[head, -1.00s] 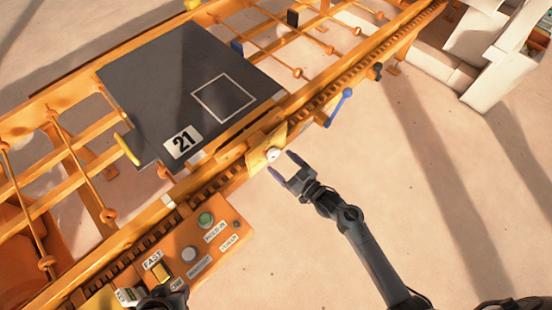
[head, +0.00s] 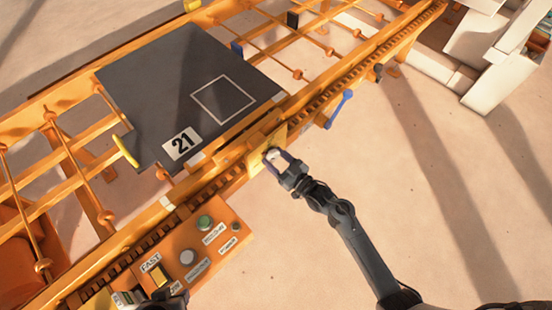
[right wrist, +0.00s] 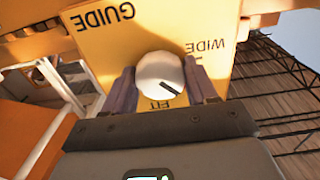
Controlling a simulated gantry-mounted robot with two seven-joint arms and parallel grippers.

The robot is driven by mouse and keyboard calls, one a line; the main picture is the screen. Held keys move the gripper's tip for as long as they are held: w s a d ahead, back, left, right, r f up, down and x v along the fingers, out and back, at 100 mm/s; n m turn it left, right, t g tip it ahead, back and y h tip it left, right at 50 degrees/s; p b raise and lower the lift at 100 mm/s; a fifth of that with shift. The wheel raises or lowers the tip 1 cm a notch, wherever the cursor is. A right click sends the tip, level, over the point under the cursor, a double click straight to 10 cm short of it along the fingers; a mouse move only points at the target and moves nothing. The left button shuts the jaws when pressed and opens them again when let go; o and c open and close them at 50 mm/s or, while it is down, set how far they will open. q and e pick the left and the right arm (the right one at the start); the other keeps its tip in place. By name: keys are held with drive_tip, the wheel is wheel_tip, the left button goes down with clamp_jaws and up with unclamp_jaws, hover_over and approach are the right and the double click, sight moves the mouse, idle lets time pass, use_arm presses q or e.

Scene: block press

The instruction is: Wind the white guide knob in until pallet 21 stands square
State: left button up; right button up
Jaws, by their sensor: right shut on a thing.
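Pallet 21 (head: 150,95), a dark grey plate with a white number label and a white square outline, lies on the orange rails. Its near edge runs roughly along the rail; I cannot tell if it is exactly square. The white guide knob (right wrist: 160,72) sits on a yellow plate (right wrist: 120,40) marked GUIDE, WIDE and FIT. Its black mark points down and right, near FIT. My right gripper (head: 279,160) is shut on the knob, a finger on each side in the right wrist view (right wrist: 162,88). My left gripper (head: 163,297) is partly visible at the bottom edge by the control box; its fingers are unclear.
An orange control box (head: 215,262) with green and white buttons and a FAST label stands at the lower left. A blue lever (head: 339,108) sticks out along the rail to the right. A yellow stop (head: 125,151) is at the pallet's left corner.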

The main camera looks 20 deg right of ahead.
drive_tip(key=shift+c, duration=0.5)
drive_tip(key=shift+r+p, duration=0.15)
drive_tip(key=shift+p, duration=0.2)
drive_tip(key=shift+r+m+p, duration=0.1)
drive_tip(key=shift+m+p, duration=0.85)
drive_tip(key=shift+m, duration=0.15)
drive_tip(key=shift+f+m, duration=0.2)
drive_tip(key=shift+m, duration=0.3)
drive_tip(key=o, duration=1)
drive_tip(key=shift+s, duration=0.15)
